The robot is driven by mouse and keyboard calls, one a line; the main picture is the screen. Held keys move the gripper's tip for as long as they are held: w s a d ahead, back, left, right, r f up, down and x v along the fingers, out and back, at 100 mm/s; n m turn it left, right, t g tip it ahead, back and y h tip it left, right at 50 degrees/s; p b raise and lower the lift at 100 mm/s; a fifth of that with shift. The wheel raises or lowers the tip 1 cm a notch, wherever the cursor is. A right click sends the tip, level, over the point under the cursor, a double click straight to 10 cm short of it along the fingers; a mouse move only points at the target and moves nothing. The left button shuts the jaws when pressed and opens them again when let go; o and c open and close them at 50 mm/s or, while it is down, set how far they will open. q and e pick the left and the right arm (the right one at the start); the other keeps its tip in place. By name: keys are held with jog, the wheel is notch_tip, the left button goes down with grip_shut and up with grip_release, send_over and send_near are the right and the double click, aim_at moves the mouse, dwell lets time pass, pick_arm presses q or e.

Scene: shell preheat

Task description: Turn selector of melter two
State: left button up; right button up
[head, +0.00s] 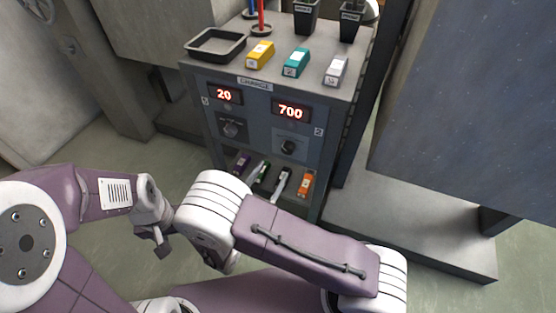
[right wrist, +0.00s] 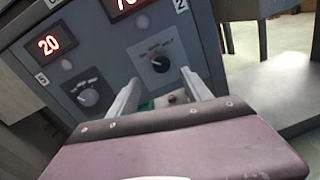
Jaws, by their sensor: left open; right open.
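Melter two's selector is a dark round knob (head: 288,146) on the grey front panel, under a display reading 700 (head: 291,110) and beside the label 2. In the right wrist view this knob (right wrist: 158,63) lies ahead, with a light mark on its left side; its exact setting is too small to read. My right gripper (right wrist: 160,90) is open and empty, its fingers below and to either side of the knob, apart from it. In the head view its pale fingers (head: 275,169) show in front of the lower shelf. My left gripper (head: 157,238) is open and empty, low at the left.
A second knob (head: 232,128) sits under a display reading 20 (head: 224,95). On the cabinet top are a dark tray (head: 215,45), yellow (head: 260,55), teal (head: 297,63) and grey (head: 335,70) blocks, and black cups (head: 306,15). An orange item (head: 307,183) is in the lower shelf.

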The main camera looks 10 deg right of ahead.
aim_at(287, 151)
jog(key=b+x, duration=0.3)
jog(key=x, duration=0.4)
jog(key=shift+w+d+f, duration=0.15)
jog(key=shift+w+d, duration=0.1)
jog(key=shift+d, duration=0.1)
jog(key=shift+w+d, duration=0.2)
jog(key=shift+w, duration=0.1)
jog(key=shift+c, duration=0.3)
grip_shut()
